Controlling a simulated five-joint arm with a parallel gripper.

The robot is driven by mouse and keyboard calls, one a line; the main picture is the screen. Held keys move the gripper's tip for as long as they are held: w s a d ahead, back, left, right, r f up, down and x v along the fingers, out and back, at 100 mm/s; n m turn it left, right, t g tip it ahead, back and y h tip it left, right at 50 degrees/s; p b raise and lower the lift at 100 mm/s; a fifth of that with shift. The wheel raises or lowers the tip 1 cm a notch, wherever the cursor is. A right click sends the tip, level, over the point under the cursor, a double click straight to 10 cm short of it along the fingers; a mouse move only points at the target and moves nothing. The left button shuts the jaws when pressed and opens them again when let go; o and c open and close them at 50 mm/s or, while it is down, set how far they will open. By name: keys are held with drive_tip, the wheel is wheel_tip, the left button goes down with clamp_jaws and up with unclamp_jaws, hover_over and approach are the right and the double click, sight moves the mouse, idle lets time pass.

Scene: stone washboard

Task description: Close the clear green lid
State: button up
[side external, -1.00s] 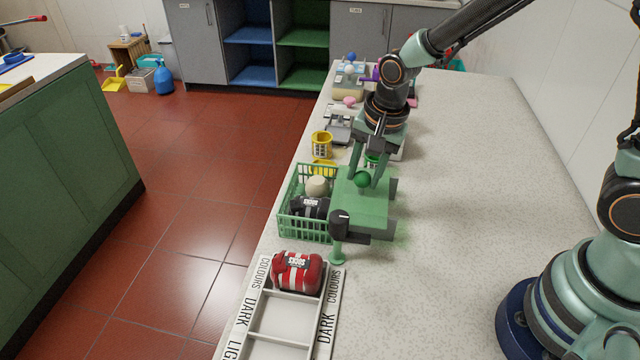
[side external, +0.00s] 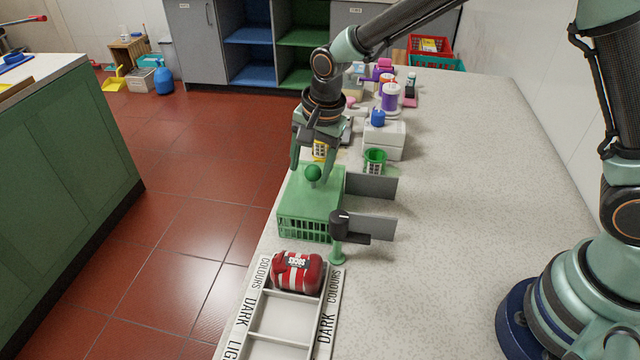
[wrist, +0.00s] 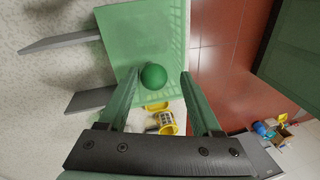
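The clear green lid (side external: 310,196) lies flat over the top of the green basket (side external: 303,229). Its round green knob (side external: 313,173) stands up near the far part of the lid. In the wrist view the lid (wrist: 140,35) fills the upper middle, with the knob (wrist: 153,76) in front of my fingers. My gripper (side external: 306,166) is at the knob, fingers apart. In the wrist view my gripper (wrist: 157,77) has a finger on each side of the knob, with a gap on both sides. The basket's contents are hidden under the lid.
Two grey plates (side external: 370,186) stick out to the right of the basket, beside a black-topped green post (side external: 338,228). A sorting tray (side external: 283,318) with a red bundle (side external: 297,271) is in front. A small green basket (side external: 375,161) and white box (side external: 385,139) stand behind. The right counter is clear.

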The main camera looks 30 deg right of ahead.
sight(322, 191)
drive_tip(key=shift+s+d, duration=0.1)
wheel_tip(322, 191, up, 12)
drive_tip(key=s, duration=0.2)
drive_tip(key=shift+d, duration=0.35)
drive_tip(key=shift+f, duration=0.1)
drive_tip(key=s+d+r+n+t, duration=0.1)
drive_tip(key=s+d+n, duration=0.4)
drive_tip(key=s+d, duration=0.2)
drive_tip(key=s+d+r+n+t, duration=0.2)
drive_tip(key=s+d+n, duration=0.4)
drive_tip(key=s+d, duration=0.1)
drive_tip(key=shift+s+d+r+t+h, duration=0.3)
drive_tip(key=shift+d+h, duration=0.1)
drive_tip(key=shift+d, duration=0.25)
drive_tip(key=shift+w+a, duration=0.1)
